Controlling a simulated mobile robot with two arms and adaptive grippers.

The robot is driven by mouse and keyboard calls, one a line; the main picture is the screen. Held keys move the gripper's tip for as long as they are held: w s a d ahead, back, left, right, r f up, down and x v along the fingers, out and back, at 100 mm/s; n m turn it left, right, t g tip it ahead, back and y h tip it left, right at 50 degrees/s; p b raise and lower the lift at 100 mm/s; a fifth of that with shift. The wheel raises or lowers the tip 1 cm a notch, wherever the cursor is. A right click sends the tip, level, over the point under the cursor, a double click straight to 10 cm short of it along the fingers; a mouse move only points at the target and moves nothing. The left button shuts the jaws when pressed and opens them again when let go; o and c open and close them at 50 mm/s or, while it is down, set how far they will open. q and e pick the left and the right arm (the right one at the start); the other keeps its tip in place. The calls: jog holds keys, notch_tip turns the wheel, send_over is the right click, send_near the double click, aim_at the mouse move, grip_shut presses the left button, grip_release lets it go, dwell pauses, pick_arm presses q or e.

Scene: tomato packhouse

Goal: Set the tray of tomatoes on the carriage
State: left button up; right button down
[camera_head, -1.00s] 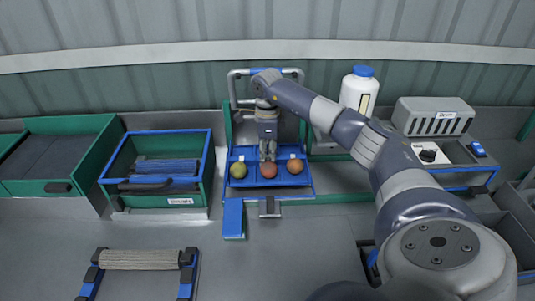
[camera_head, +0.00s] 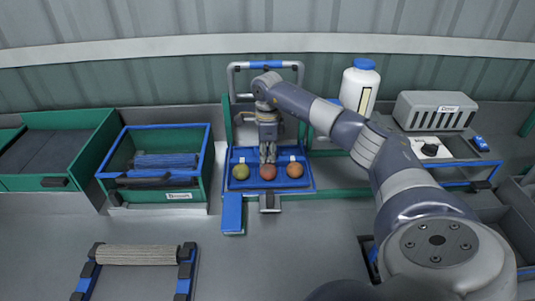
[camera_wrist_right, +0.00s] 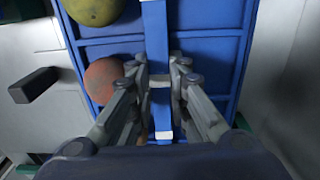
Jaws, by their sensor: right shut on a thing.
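The blue tray (camera_head: 280,186) holds a yellow-green tomato (camera_head: 241,171) at left and two orange-red tomatoes (camera_head: 294,170) in the middle and at right. My right gripper (camera_head: 267,158) points down over the tray's middle. In the right wrist view its fingers (camera_wrist_right: 160,90) close around a blue bar of the tray (camera_wrist_right: 215,65). What looks like the carriage, a frame with a grey hoop (camera_head: 232,80) and green posts, stands directly behind the tray. Whether the tray touches a surface beneath cannot be told. My left gripper is out of view.
A green crate with a blue rim (camera_head: 207,150) stands left of the tray. A white bottle with a blue cap (camera_head: 360,90) and a grey slotted box (camera_head: 434,110) stand at right. A blue pad (camera_head: 232,213) lies in front. A roller (camera_head: 138,255) is at front left.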

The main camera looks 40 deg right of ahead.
jog(key=shift+f+b, duration=0.3)
jog(key=shift+f, duration=0.2)
dwell(0.4)
jog(key=c, duration=1.4)
grip_release()
jog(key=shift+c, duration=0.2)
jog(key=shift+c, duration=0.6)
jog(key=shift+c, duration=1.1)
jog(key=shift+r+p, duration=2.65)
jog(key=shift+r, duration=0.85)
